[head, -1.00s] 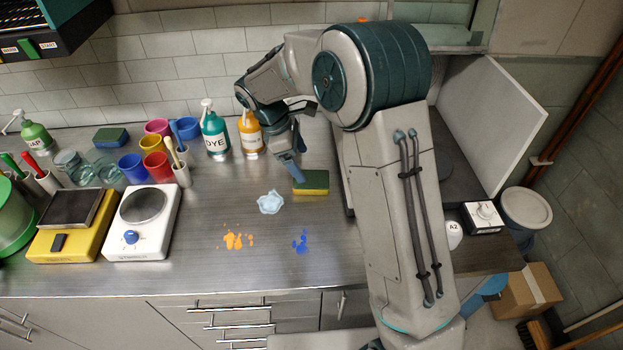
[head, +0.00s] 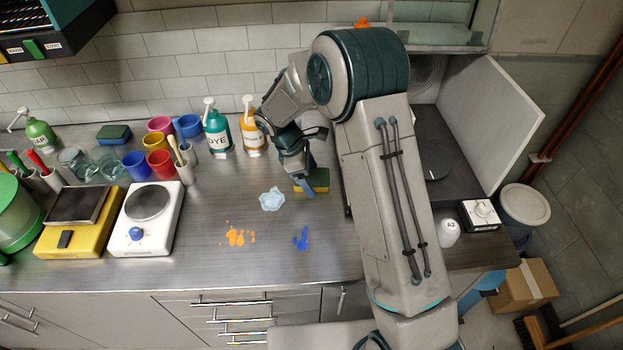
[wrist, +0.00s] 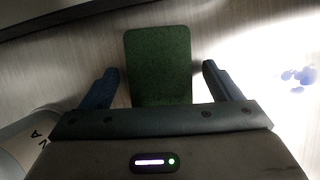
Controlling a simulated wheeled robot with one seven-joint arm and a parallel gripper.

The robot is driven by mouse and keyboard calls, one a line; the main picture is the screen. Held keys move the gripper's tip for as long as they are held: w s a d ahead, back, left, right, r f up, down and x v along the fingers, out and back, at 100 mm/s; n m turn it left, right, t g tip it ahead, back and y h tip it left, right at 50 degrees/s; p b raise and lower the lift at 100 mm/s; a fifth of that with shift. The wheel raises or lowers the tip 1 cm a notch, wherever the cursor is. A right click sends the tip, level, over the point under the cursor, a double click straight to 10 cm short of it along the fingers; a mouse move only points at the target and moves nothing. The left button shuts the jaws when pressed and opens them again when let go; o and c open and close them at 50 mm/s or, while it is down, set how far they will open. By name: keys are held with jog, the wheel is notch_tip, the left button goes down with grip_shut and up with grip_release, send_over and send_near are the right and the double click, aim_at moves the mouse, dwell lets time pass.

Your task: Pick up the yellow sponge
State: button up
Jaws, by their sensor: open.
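The yellow sponge (head: 318,181) has a green top and lies on the bench right of centre in the head view. In the wrist view its green face (wrist: 158,62) shows between and beyond the fingers, with a gap on each side. Its near end is hidden by my gripper's body. My gripper (head: 306,188) is open and directly over the sponge in the head view, covering part of it. In the wrist view both blue fingers of my gripper (wrist: 160,84) stand apart, one on either side of the sponge. I cannot tell the remaining height exactly.
A pale blue crumpled piece (head: 272,199) lies left of the gripper. Orange (head: 238,236) and blue (head: 301,238) splashes mark the bench in front. An orange bottle (head: 251,132) and a teal dye bottle (head: 217,138) stand behind. Another blue and green sponge (head: 114,134) lies far left.

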jog(key=shift+f, duration=0.25)
dwell(0.4)
jog(key=c, duration=1.1)
